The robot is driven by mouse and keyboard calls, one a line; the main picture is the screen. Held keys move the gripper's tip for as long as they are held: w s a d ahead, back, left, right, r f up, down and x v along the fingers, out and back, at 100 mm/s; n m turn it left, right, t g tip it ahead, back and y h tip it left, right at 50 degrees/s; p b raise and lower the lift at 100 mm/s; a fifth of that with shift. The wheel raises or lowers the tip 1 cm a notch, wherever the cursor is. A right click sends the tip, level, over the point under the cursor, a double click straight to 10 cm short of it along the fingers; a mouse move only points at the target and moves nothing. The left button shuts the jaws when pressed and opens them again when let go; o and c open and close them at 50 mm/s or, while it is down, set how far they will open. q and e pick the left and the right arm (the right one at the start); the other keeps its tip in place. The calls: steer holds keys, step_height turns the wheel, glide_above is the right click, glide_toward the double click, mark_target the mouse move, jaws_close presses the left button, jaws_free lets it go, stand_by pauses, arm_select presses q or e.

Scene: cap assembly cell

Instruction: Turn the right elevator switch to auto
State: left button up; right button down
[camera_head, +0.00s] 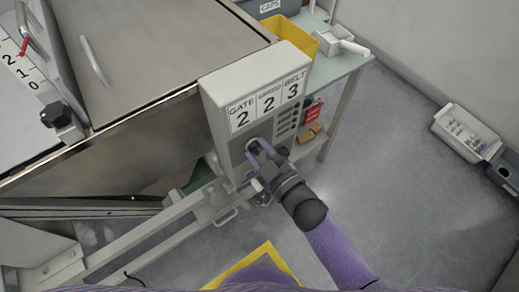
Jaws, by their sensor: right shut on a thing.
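A grey control box (228,92) stands in the middle of the view, with a panel reading GATE 2, 2 and BELT 3; the middle label is too small to read. A round dark switch (251,144) sits on its front face below the panel. My right gripper (257,152) reaches up from the lower right and is shut on the switch. The fingers partly cover the switch, so its setting cannot be read. My left gripper is not in view.
A large metal machine (150,60) fills the left, with rails below it. A yellow bin (288,34) and a white scoop-like container (342,42) are on a table (338,66) behind the box. A grey bin of small parts (463,132) lies on the right floor. Floor between is clear.

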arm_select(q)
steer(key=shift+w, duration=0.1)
arm_select(e)
steer(key=shift+f, duration=0.1)
steer(key=shift+c, duration=1.4)
jaws_free()
steer(key=shift+s, duration=0.1)
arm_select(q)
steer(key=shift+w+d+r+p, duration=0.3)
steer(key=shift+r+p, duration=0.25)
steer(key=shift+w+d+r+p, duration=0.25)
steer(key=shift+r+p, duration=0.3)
arm_select(e)
steer(key=v, duration=0.9)
steer(key=shift+s+d, duration=0.25)
steer(key=shift+s, duration=0.05)
